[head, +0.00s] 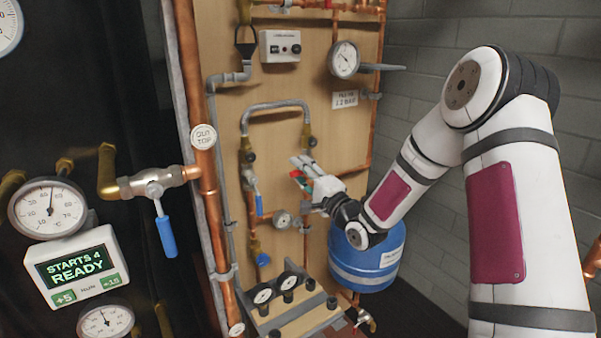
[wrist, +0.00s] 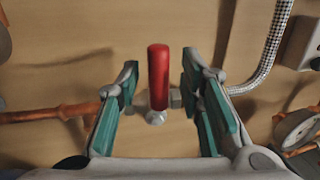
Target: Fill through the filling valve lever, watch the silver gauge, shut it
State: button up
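A red lever (wrist: 158,78) on a metal valve body (wrist: 155,117) stands between my fingers in the wrist view, with a gap on both sides. I take it for the filling valve lever. My gripper (head: 301,172) is open, its teal pads either side of the lever; in the head view it is close to the board and mostly hides the lever. The silver gauge (head: 344,60) is at the board's upper right, above a label (head: 345,99) that seems to read "FILL TO 1.2 BAR". Its needle is too small to read surely.
A braided hose (head: 275,105) loops above left of my gripper. A blue-handled valve (head: 258,203) is at its left and a small gauge (head: 283,219) below. A blue tank (head: 367,262) stands below right. A copper pipe (head: 203,190) runs up the board's left side.

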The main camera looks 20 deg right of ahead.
jog(key=v, duration=1.2)
jog(key=shift+f, duration=0.1)
jog(key=shift+a, duration=0.1)
dwell(1.8)
